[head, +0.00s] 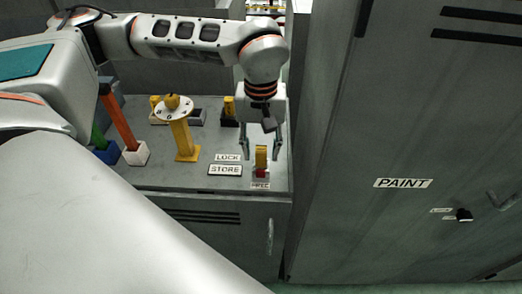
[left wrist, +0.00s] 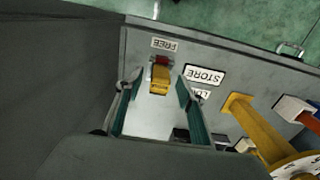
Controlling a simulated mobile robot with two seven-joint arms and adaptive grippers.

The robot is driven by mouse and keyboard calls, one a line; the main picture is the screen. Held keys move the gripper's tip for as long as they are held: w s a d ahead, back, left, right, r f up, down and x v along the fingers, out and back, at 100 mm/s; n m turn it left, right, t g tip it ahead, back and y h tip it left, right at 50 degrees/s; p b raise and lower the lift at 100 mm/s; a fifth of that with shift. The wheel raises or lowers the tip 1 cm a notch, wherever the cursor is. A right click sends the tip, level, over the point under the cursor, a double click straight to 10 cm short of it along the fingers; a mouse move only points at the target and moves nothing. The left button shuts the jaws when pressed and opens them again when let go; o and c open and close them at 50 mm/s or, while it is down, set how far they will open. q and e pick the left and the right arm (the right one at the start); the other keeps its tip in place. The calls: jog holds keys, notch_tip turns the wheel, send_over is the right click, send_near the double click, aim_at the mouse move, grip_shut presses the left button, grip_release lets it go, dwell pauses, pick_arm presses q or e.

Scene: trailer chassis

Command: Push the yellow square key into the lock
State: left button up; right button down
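A yellow square key (head: 261,155) stands upright on a red base at the counter's front right, behind a label reading FREE (head: 260,186). It also shows in the left wrist view (left wrist: 160,79), with the red part near the FREE label. My left gripper (head: 260,150) points down over the key, fingers apart. In the left wrist view its fingers (left wrist: 158,92) lie on either side of the key, with gaps to both. A LOCK label (head: 228,157) and a STORE label (head: 225,170) lie left of the key. I cannot tell which part is the lock. My right gripper is not in view.
A yellow post with a round white top (head: 174,110) stands left of the labels. Another yellow piece (head: 229,104) sits in a dark holder behind. Orange (head: 120,120) and green bars stand at far left. A tall grey cabinet marked PAINT (head: 403,183) closes the right side.

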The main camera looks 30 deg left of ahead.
pick_arm(q)
notch_tip(320, 180, up, 11)
dwell(0.4)
jog(key=shift+s+d, duration=0.1)
dwell(0.4)
